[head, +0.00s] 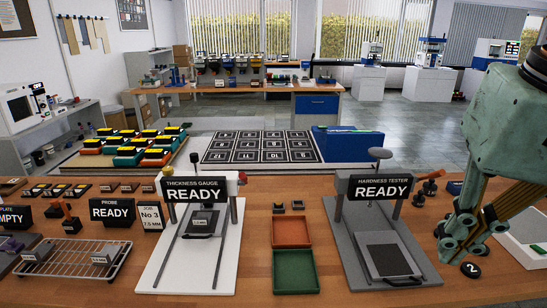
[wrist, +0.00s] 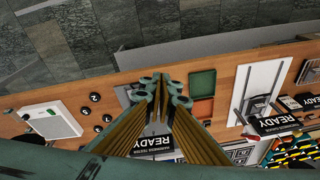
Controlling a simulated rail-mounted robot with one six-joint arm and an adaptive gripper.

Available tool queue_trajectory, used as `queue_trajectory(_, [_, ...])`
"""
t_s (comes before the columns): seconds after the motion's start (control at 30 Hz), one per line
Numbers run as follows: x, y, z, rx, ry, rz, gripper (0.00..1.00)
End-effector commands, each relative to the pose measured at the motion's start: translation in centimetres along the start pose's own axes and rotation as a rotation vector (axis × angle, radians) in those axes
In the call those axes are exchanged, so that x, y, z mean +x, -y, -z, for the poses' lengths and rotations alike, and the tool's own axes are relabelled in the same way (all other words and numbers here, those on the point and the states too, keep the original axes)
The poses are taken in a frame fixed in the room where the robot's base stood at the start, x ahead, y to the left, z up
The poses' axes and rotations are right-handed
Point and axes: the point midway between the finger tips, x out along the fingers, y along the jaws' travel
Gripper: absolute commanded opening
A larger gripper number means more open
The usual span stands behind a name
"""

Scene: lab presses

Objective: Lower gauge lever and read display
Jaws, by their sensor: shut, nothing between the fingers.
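The thickness gauge (head: 164,276) has a white base, two posts and a black display (head: 194,192) reading "THICKNESS GAUGE READY". A red knob (head: 242,177) shows at the display's right end, and a dark knob (head: 195,158) stands above it. A small grey sample labelled 3.5 MM (head: 203,222) lies on the gauge's base. In the wrist view the gauge (wrist: 262,82) is at the right, its display (wrist: 276,122) also reading READY. My gripper (head: 452,252) is shut and empty, right of the hardness tester and well away from the gauge. Its fingertips also show in the wrist view (wrist: 165,80).
The hardness tester (head: 417,248), with a READY display (head: 381,188), stands between my gripper and the gauge. A red tray (head: 291,232) and a green tray (head: 295,271) lie between the two instruments. A wire rack (head: 75,272) is left of the gauge.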

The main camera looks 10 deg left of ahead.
Motion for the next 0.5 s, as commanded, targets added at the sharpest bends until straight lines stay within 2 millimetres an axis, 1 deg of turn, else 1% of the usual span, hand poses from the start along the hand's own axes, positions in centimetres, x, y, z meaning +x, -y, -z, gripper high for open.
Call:
queue_trajectory(0.03, [-0.6, 0.5, 1.0, 0.007, 0.011, 0.003, 0.00])
queue_trajectory(0.1, [-1.0, 1.1, 2.1, 0.018, 0.024, 0.007, 0.00])
queue_trajectory(0.5, [-2.9, 4.8, 8.7, 0.085, 0.095, 0.031, 0.00])
